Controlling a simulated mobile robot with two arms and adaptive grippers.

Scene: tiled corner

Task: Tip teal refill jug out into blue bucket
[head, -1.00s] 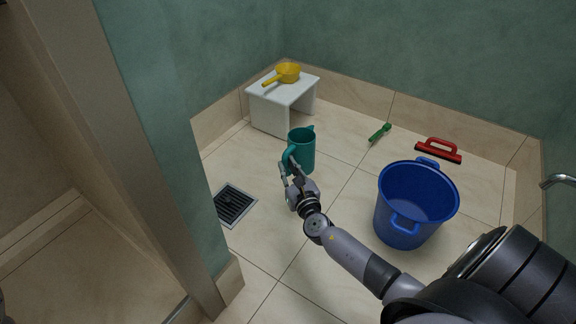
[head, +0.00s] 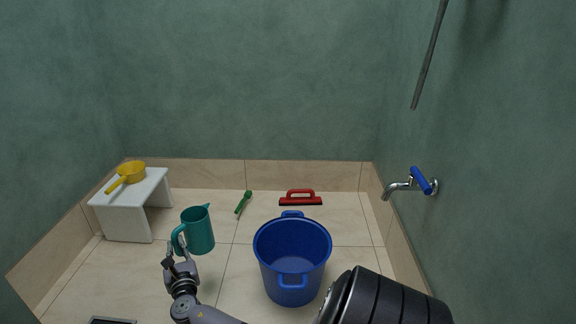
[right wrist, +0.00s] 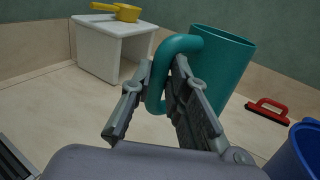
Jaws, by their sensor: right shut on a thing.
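The teal refill jug (head: 200,232) is upright or nearly so, left of the blue bucket in the head view. My right gripper (head: 175,250) is shut on its handle, which faces me. The right wrist view shows the handle (right wrist: 158,92) of the jug between the fingers (right wrist: 163,75). I cannot tell whether the jug's base touches the floor, nor see what it holds. The blue bucket (head: 292,262) stands upright on the tiles, right of the jug and apart from it; its visible inside looks empty. My left gripper is out of view.
A white stool (head: 128,212) with a yellow scoop (head: 130,173) stands at left. A green brush (head: 243,203) and a red-handled squeegee (head: 300,198) lie near the back wall. A tap (head: 405,186) juts from the right wall. Floor between jug and bucket is clear.

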